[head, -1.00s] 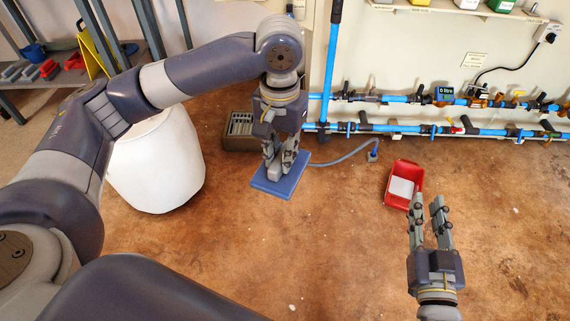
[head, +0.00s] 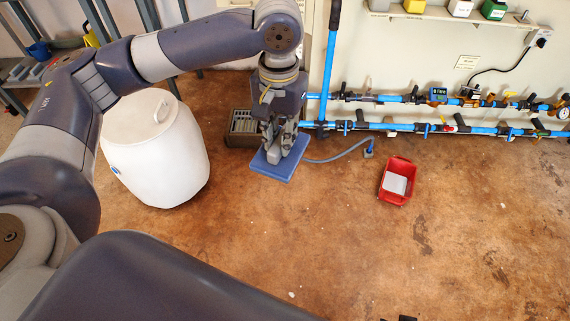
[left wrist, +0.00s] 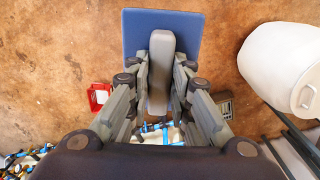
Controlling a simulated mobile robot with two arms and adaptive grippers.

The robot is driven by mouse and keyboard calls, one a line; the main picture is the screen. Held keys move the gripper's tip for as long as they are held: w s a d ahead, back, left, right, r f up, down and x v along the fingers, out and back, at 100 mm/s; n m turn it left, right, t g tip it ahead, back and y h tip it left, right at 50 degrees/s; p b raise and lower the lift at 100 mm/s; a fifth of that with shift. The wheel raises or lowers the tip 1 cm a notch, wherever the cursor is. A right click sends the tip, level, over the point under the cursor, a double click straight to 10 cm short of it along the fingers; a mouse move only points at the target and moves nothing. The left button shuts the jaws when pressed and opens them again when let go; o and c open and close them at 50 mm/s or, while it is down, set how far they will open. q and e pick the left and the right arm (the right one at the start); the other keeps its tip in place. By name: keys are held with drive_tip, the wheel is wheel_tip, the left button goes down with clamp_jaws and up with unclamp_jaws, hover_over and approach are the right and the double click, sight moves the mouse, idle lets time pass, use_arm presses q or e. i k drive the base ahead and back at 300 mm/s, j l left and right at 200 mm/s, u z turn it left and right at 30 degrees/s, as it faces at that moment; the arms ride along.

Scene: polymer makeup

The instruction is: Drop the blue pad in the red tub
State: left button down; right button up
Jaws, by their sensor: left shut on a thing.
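The blue pad (head: 280,167) is a flat square plate with a grey handle on it. My left gripper (head: 282,143) is shut on that handle and holds the pad in the air, nearly level. In the left wrist view the blue pad (left wrist: 138,38) lies beyond the fingers, with the grey handle (left wrist: 159,65) between them. The red tub (head: 397,181) is on the brown floor to the right of the pad, with a pale patch inside. It also shows in the left wrist view (left wrist: 98,97). Only a dark tip, probably of my right gripper (head: 403,318), shows at the bottom edge.
A white barrel (head: 155,150) stands left of the pad. A brown box with slots (head: 243,127) sits behind the pad. Blue pipes (head: 420,127) with valves run along the wall behind the tub. The floor between pad and tub is mostly clear, apart from a blue-grey hose (head: 340,155).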

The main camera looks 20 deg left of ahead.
sight(393, 188)
drive_tip(key=i+l+z, duration=0.1)
drive_tip(key=i+l, duration=0.15)
drive_tip(key=i, duration=0.2)
drive_tip(key=i+l+z, duration=0.1)
drive_tip(key=i, duration=0.35)
drive_tip(key=i+l+z, duration=0.1)
drive_tip(key=i+l, duration=0.15)
drive_tip(key=i, duration=0.2)
drive_tip(key=i+l+z, duration=0.1)
drive_tip(key=i, duration=0.35)
